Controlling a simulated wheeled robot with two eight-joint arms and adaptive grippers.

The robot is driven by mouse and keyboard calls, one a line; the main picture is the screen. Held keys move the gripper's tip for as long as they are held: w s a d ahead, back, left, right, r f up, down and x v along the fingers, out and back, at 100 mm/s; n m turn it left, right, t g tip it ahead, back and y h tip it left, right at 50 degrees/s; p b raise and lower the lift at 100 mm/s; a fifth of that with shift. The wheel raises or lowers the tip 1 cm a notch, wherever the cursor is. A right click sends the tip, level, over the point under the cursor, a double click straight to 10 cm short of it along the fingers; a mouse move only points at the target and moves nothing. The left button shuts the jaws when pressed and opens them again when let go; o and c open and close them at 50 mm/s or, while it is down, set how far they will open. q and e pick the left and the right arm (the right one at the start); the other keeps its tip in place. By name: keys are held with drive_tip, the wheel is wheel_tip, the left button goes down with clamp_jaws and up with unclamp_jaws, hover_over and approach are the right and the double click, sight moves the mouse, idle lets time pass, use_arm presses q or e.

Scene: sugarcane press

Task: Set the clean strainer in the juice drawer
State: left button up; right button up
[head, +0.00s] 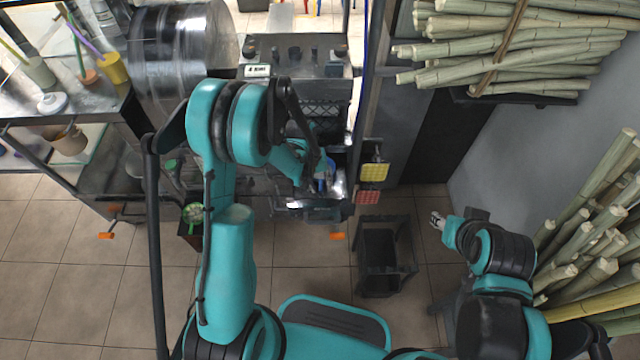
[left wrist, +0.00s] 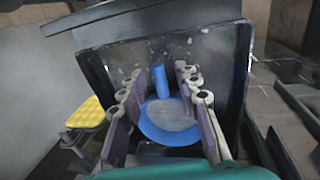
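The blue strainer (left wrist: 170,122) has a round rim, a pale mesh and a blue handle (left wrist: 158,78). In the left wrist view it sits inside the dark, open juice drawer (left wrist: 240,70). My left gripper (left wrist: 158,85) is down at the drawer, with its fingers spread on either side of the strainer and a gap at the handle. In the head view, a bit of blue (head: 322,185) shows under my left gripper (head: 318,172) at the drawer (head: 340,190), and the arm hides the rest. My right gripper (head: 438,220) is away at the right; its fingers are too small to judge.
A yellow pad (head: 374,172) and a red pad (head: 368,197) hang right of the drawer. A green round strainer-like thing (head: 193,212) lies on a dark bin at left. A black stool (head: 385,255) stands on the floor. Sugarcane (head: 600,220) leans at right.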

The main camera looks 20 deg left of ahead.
use_arm(q)
drive_tip(key=shift+r, duration=0.2)
drive_tip(key=s+a+r+m+t+y+p, duration=0.1)
drive_tip(key=s+r+p, duration=0.2)
drive_tip(key=r, duration=0.9)
drive_tip(key=s+a+r+t+p, duration=0.15)
drive_tip(key=s+r, duration=0.25)
drive_tip(key=r, duration=0.8)
drive_tip(key=s+r+m+t+y, duration=0.1)
drive_tip(key=s+r+t, duration=0.3)
drive_tip(key=s, duration=0.5)
drive_tip(key=shift+a+r+m+p, duration=0.3)
drive_tip(key=shift+r+m, duration=0.15)
drive_tip(key=shift+m, duration=0.15)
